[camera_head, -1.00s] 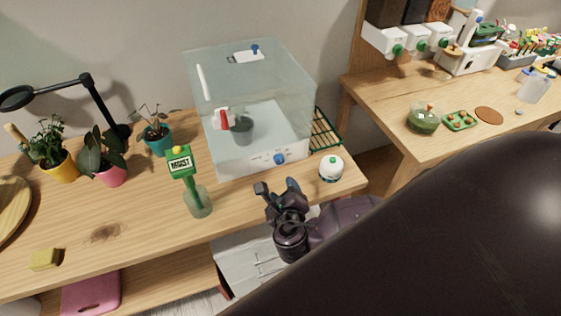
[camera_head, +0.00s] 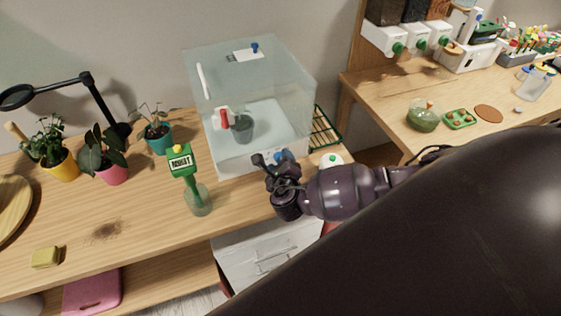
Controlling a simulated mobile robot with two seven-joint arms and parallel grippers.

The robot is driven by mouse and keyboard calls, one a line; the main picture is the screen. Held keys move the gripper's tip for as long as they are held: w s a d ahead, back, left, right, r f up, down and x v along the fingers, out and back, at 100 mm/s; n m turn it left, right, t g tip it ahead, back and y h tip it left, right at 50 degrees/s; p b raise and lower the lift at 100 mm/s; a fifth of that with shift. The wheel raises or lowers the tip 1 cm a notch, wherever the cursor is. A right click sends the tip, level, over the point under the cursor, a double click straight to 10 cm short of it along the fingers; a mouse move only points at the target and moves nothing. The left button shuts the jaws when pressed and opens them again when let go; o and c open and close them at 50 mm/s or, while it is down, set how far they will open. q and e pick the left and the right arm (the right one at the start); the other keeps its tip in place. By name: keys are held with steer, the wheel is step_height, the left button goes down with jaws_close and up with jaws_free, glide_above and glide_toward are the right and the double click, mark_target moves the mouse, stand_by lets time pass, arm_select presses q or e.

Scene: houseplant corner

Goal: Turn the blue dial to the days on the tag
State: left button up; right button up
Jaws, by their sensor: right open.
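The blue dial (camera_head: 279,154) is on the white front panel of a clear box (camera_head: 230,75), and my right gripper partly hides it. My right gripper (camera_head: 268,161) is open, with its fingers up at the front panel by the dial. I cannot tell whether they touch it. A white tag (camera_head: 244,56) with small dark marks lies on top of the box beside a blue piece. The marks are too small to read. My left gripper is not in view.
A white round timer (camera_head: 331,160) is close on the right, partly behind my arm. Potted plants (camera_head: 112,168) stand at left. The table's front-left area is mostly clear, with a yellow sponge (camera_head: 46,257).

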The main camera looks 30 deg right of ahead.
steer(key=shift+w+d, duration=0.1)
steer(key=c, duration=0.9)
